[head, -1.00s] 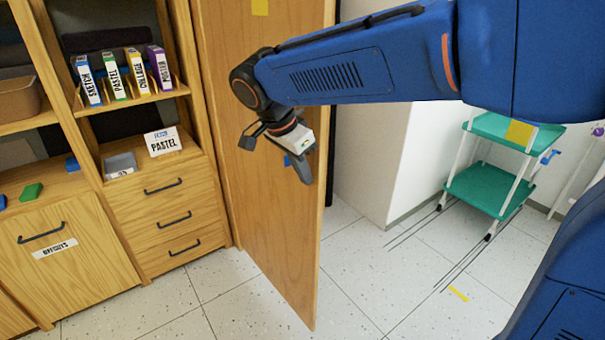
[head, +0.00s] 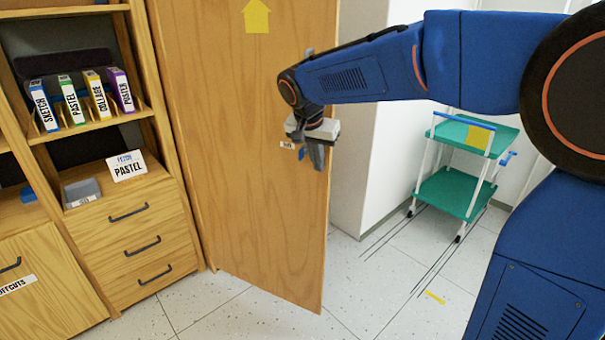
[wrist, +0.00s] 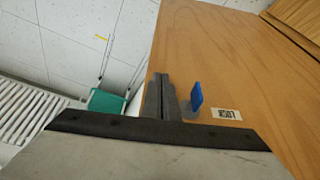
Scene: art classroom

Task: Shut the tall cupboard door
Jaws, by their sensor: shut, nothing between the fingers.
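The tall cupboard door (head: 235,170) is a wide wooden panel that stands ajar in the head view, hinged at its left beside the drawers. A yellow arrow (head: 256,17) is on its upper part. My gripper (head: 316,160) is shut and empty in front of the door's face, near its free right edge. In the wrist view the shut fingers (wrist: 160,95) are next to a blue handle (wrist: 196,95) and a small label (wrist: 226,114) on the door (wrist: 225,60). I cannot tell whether the fingers touch the door.
A wooden shelf unit with drawers (head: 150,235) stands at the left, holding several upright folders (head: 82,98) and a PASTEL card (head: 126,165). A green trolley (head: 455,190) stands at the right beyond a white wall. Speckled floor (head: 250,318) lies clear in front.

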